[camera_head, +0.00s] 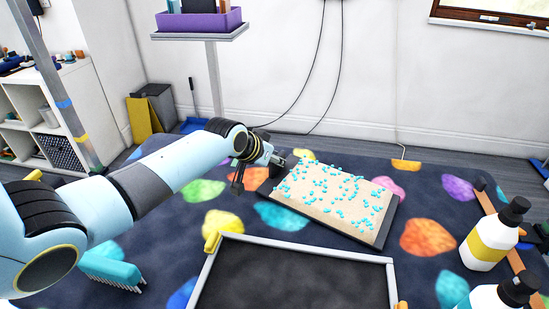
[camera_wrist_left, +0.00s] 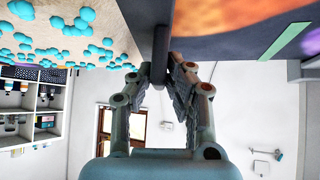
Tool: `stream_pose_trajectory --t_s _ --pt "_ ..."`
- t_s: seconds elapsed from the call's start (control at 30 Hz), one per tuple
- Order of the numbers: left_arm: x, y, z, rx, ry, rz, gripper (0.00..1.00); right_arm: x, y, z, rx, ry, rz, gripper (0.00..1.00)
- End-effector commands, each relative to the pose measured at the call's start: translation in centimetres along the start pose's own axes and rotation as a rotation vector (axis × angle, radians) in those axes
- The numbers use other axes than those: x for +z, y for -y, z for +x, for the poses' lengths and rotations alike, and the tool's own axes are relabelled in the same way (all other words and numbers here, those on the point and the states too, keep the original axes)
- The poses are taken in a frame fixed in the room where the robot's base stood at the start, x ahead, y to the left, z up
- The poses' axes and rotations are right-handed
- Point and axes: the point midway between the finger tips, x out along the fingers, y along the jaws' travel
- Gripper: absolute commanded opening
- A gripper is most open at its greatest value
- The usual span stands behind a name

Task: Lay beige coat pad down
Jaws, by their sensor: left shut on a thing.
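The beige coat pad (camera_head: 338,207) is a beige slab dotted with turquoise bits, with a dark grey edge. It sits over the spotted mat, behind the black framed tray; I cannot tell whether it touches the mat all along. My left gripper (camera_head: 274,167) is at the pad's far left end. In the left wrist view the pad's dotted face (camera_wrist_left: 75,35) fills the upper left, and my left gripper (camera_wrist_left: 159,76) is shut on a dark bar at the pad's edge. Its exact grip is partly hidden in the head view. My right gripper is not in view.
The black tray (camera_head: 292,238) with a grey frame lies in front. A turquoise brush (camera_head: 112,268) lies at the left. A yellow-labelled bottle (camera_head: 490,238) and another bottle (camera_head: 505,292) stand at the right. The mat (camera_head: 440,185) has free room right of the pad.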

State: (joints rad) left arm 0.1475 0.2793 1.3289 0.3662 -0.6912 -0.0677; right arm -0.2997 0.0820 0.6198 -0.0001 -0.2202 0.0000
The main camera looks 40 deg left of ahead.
Motion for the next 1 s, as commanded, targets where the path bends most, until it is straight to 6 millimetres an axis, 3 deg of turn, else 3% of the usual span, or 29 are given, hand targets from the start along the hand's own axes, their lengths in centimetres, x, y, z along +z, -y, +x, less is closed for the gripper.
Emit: stream_pose_trajectory --t_s 0.87,0.9,1.0 --pt "0.31 -0.01 0.41 0.0 -0.003 0.0 0.0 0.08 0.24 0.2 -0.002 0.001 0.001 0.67" --pt "0.3 -0.01 0.4 0.0 -0.003 0.0 0.18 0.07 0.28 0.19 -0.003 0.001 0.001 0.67" --pt "0.31 0.0 0.39 0.0 -0.002 0.0 0.31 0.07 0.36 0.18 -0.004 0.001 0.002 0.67"
